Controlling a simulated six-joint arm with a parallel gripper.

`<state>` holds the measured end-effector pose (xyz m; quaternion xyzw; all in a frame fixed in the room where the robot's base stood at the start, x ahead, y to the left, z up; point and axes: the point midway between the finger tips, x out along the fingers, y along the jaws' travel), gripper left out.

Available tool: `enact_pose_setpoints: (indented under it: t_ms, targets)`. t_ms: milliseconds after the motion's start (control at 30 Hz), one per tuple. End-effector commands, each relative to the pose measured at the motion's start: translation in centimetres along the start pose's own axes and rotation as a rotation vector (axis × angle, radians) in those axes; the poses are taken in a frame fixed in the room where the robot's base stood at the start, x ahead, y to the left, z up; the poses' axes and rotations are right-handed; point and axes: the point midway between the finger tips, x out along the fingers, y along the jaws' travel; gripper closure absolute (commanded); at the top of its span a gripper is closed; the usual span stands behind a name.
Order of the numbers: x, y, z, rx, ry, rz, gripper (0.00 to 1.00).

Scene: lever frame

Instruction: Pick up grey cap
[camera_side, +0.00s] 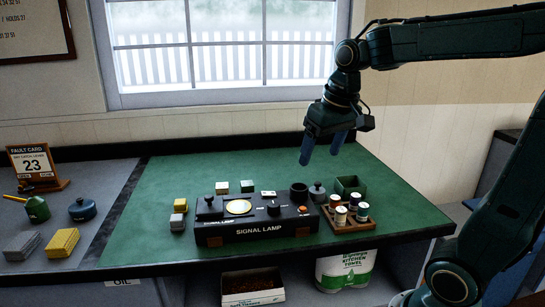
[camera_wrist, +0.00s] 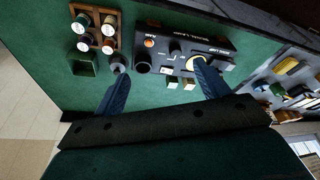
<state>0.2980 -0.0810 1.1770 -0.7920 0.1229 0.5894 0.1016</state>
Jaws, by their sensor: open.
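A grey cap (camera_side: 317,189) with a small knob on top stands on the green mat, right of a dark open cup (camera_side: 298,192) and behind the right end of the black signal lamp box (camera_side: 255,222). In the wrist view the grey cap (camera_wrist: 118,64) shows just beyond the tip of the left finger, beside the dark cup (camera_wrist: 143,62). My gripper (camera_side: 322,151) is open and empty, pointing down above the back right of the mat, apart from the cap. In the wrist view its two blue fingers (camera_wrist: 160,70) are spread wide.
A wooden rack (camera_side: 349,225) with several capped bottles and a green open box (camera_side: 351,186) stand right of the cap. Small yellow, grey, white and green blocks (camera_side: 222,187) stand left and behind the lamp. The mat's back left is clear.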

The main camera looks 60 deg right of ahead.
Motion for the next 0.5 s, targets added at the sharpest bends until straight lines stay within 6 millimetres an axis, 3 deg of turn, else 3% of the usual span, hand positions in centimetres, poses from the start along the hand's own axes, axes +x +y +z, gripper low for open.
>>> enact_pose_setpoints:
  t_ms: [200, 500]
  targets:
    - [2.2, 3.0, -4.5, 0.107, -0.068, 0.028, 0.26]
    - [6.3, 8.3, -9.4, 0.251, -0.156, 0.056, 0.26]
